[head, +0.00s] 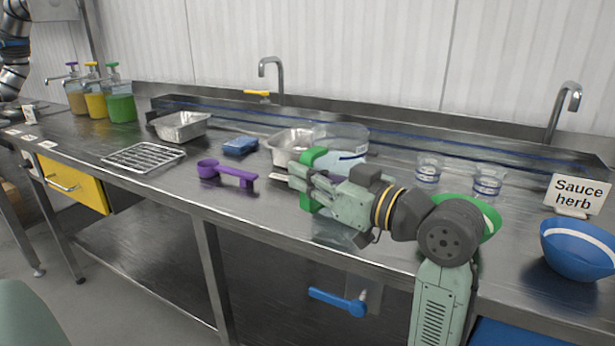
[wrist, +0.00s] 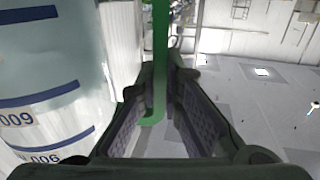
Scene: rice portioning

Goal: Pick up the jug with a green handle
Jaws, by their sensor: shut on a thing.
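The clear jug (head: 343,134) with a green handle (head: 313,156) is at the middle of the counter, partly hidden behind my gripper (head: 303,178). Green handle parts show above and below the fingers. In the wrist view, the jug's clear wall (wrist: 45,75) with blue bands and number labels fills the left side. The green handle (wrist: 160,45) runs between the two fingers of my gripper (wrist: 158,88), which is shut on it. The jug's base is hidden in the head view, so I cannot tell whether it touches the counter.
A metal pan (head: 283,146) stands close left of the jug. A purple scoop (head: 227,174), blue sponge (head: 240,146) and wire rack (head: 143,157) lie farther left. Two clear cups (head: 428,171) (head: 487,183), a green bowl (head: 490,218), a blue bowl (head: 577,250) and a sign (head: 577,194) stand right.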

